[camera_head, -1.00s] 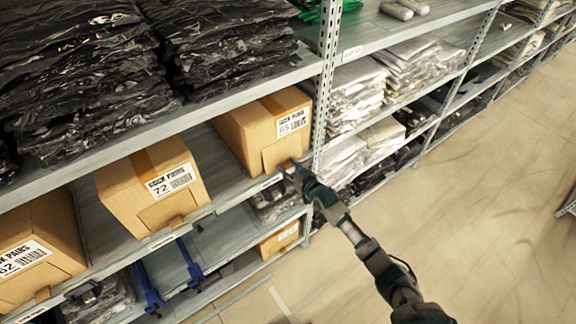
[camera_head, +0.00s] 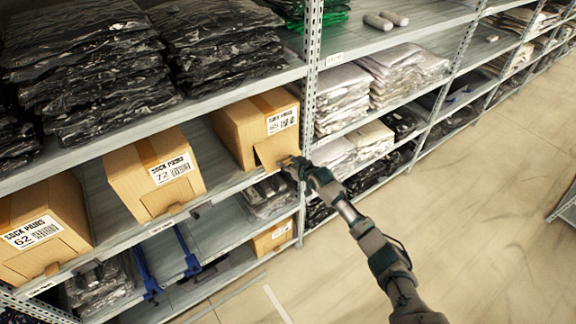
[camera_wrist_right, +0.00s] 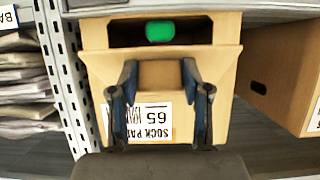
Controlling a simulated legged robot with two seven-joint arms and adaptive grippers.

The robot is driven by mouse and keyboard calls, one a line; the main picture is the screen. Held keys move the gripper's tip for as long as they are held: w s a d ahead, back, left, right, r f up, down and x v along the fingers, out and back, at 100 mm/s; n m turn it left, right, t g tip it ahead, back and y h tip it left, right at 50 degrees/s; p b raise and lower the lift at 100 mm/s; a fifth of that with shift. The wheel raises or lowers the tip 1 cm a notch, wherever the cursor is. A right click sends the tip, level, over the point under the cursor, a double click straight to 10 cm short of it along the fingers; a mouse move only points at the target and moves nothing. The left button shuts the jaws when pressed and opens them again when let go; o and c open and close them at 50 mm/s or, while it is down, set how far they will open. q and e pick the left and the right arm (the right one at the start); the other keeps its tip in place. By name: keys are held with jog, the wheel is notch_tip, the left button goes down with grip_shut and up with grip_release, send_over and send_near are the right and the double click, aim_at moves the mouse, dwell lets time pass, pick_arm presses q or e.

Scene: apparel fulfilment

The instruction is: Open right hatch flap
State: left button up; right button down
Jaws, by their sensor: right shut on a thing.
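The cardboard box marked 65 (camera_head: 235,135) stands on the middle shelf beside the upright post. Its hatch flap (camera_head: 270,152) is low on the front and tilts outward, with a dark gap at its left. My right gripper (camera_head: 288,163) is at this flap. In the right wrist view the box label (camera_wrist_right: 140,122) is upside down, and a dark opening (camera_wrist_right: 200,32) shows a green item (camera_wrist_right: 160,31) inside. There my right gripper (camera_wrist_right: 160,78) has a finger on each side of the flap (camera_wrist_right: 160,73) and is shut on it. My left gripper is not in view.
Boxes marked 72 (camera_head: 155,175) and 62 (camera_head: 40,235) stand to the left on the same shelf. A perforated post (camera_head: 308,90) is close to the right of box 65. Black bagged garments (camera_head: 225,45) lie above. The aisle floor (camera_head: 480,190) is clear.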

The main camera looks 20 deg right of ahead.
notch_tip(320, 180, up, 2)
jog(key=shift+w+r+t, duration=0.1)
jog(key=shift+r+t, duration=0.1)
jog(key=shift+t, duration=0.1)
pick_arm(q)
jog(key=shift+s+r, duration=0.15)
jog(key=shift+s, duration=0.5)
pick_arm(e)
jog(key=shift+d, duration=0.15)
jog(key=c, duration=0.5)
grip_release()
jog(key=shift+w+f, duration=0.1)
jog(key=shift+f, duration=0.25)
jog(key=v, duration=1.1)
jog(key=shift+s+d+r, duration=0.1)
jog(key=shift+s+r, duration=0.05)
jog(key=shift+s, duration=0.15)
